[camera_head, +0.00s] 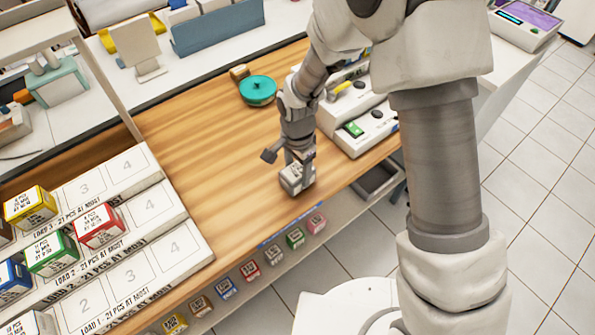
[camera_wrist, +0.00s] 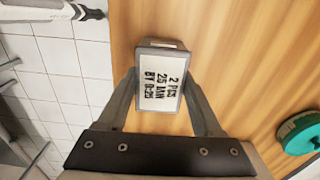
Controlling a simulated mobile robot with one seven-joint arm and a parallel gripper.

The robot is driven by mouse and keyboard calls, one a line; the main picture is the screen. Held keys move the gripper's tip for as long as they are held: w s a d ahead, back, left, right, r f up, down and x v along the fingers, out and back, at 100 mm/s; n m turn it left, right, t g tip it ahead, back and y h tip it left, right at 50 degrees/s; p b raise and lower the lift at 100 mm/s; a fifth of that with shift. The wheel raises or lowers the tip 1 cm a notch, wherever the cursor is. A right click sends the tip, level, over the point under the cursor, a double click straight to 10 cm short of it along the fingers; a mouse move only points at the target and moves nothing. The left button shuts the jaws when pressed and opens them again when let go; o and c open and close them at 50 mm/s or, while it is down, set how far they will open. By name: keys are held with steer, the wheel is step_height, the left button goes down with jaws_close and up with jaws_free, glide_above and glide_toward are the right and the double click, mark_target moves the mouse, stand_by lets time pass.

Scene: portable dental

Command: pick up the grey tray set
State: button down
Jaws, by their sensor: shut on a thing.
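The grey tray set (camera_wrist: 161,80) is a small grey box with a white label reading "2 PCS 25 MIN BY 9:25". It sits near the front edge of the wooden counter in the head view (camera_head: 292,180). My gripper (camera_wrist: 160,88) points down, with one finger against each side of the box, and is shut on it. In the head view my gripper (camera_head: 298,165) hides part of the box. I cannot tell whether the box touches the wood or is just above it.
White numbered racks (camera_head: 130,225) with coloured boxes stand at left. A teal round container (camera_head: 258,90) lies behind my gripper. White devices (camera_head: 362,130) stand to the right. Several coloured boxes (camera_head: 250,270) line a lower shelf in front. Bare wood (camera_head: 210,140) lies left of my gripper.

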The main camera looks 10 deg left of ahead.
mark_target(299, 171)
steer(key=r, duration=0.4)
steer(key=shift+s+d, duration=0.2)
steer(key=shift+s, duration=0.05)
steer(key=s+d+r, duration=0.6)
steer(key=s+d, duration=0.1)
steer(key=s, duration=0.1)
steer(key=shift+s+r, duration=0.2)
steer(key=shift+s, duration=0.1)
steer(key=shift+a, duration=0.1)
